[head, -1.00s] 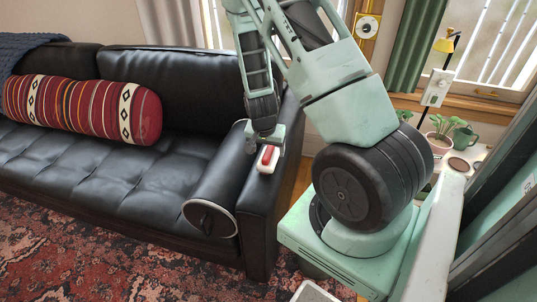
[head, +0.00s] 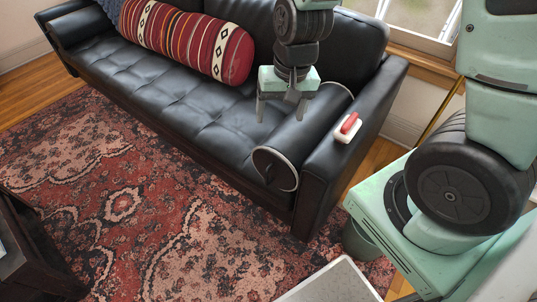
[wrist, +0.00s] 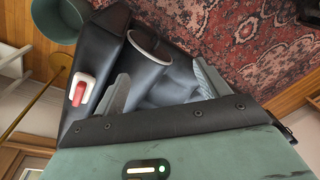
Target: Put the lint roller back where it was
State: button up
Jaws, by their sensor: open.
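The red and white object, which looks like the lint roller (head: 348,127), lies on the top of the black sofa's right armrest (head: 345,152). It also shows in the wrist view (wrist: 80,93). My gripper (head: 281,112) is open and empty, with its fingers pointing down. It is to the left of the roller and apart from it, over the sofa seat beside the black bolster (head: 310,128). In the wrist view, the open fingers (wrist: 160,82) frame the bolster, and the roller lies outside them to the left.
The bolster leans along the inside of the armrest. A striped red cushion (head: 190,42) lies on the seat to the left. A green bin (head: 361,240) stands on the floor by the armrest, near a white-topped surface (head: 335,283). The patterned rug (head: 130,190) is open in front.

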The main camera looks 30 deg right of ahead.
jog(key=s+a+r+n, duration=0.4)
jog(key=s+a+n, duration=0.1)
jog(key=s, duration=0.3)
jog(key=s+a+r+n+g, duration=0.1)
jog(key=s+a+r+n, duration=0.3)
jog(key=s+a+n, duration=0.2)
jog(key=shift+s+a+n, duration=0.3)
jog(key=shift+s+a, duration=0.65)
jog(key=shift+a, duration=0.15)
jog(key=shift+r, duration=0.15)
